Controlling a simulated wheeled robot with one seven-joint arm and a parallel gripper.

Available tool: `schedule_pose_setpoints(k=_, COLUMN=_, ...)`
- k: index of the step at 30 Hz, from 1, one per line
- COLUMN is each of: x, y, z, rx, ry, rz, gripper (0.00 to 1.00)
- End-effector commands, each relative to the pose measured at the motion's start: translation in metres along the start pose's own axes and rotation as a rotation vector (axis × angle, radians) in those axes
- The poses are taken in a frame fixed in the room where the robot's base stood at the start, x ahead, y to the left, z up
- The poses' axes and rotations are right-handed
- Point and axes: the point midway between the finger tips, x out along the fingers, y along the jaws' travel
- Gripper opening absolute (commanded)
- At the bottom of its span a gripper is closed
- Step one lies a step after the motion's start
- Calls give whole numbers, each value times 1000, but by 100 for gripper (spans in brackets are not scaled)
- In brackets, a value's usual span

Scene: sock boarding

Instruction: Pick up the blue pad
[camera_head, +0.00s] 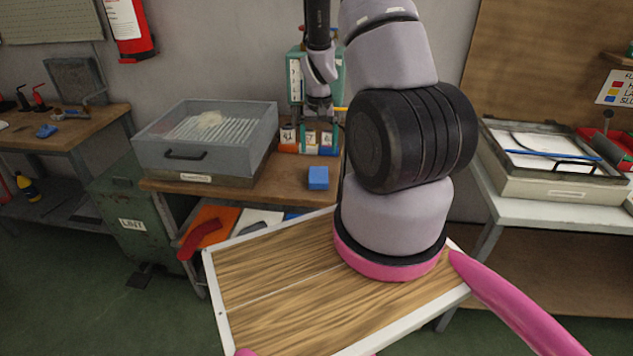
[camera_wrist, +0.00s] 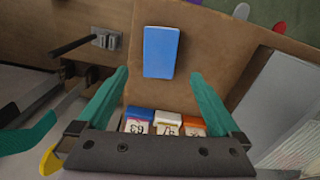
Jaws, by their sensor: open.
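The blue pad (camera_head: 318,178) is a small rectangular block lying on the brown bench top, near its front edge and to the right of the grey drawer box. In the wrist view the blue pad (camera_wrist: 160,52) lies just beyond the fingertips, roughly between their lines. My gripper (camera_head: 318,112) is above the back of the bench, behind the pad in the head view. Its teal fingers (camera_wrist: 160,74) are spread apart with nothing between them. The fingers partly overlap the numbered blocks in the head view.
Numbered blocks with blue, white and orange tops (camera_wrist: 168,122) stand in a row beside the pad. A grey drawer box (camera_head: 205,150) fills the bench's left part. Another blue item (camera_head: 46,131) lies on the far left bench. Bare bench top surrounds the pad.

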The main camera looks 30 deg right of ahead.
Motion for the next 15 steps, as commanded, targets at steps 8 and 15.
schedule_pose_setpoints(k=8, x=43, y=1, z=1, rx=1, ry=-4, rz=1, gripper=100)
schedule_pose_setpoints(k=15, x=62, y=0, z=-1, rx=2, ry=-3, rz=0, gripper=100)
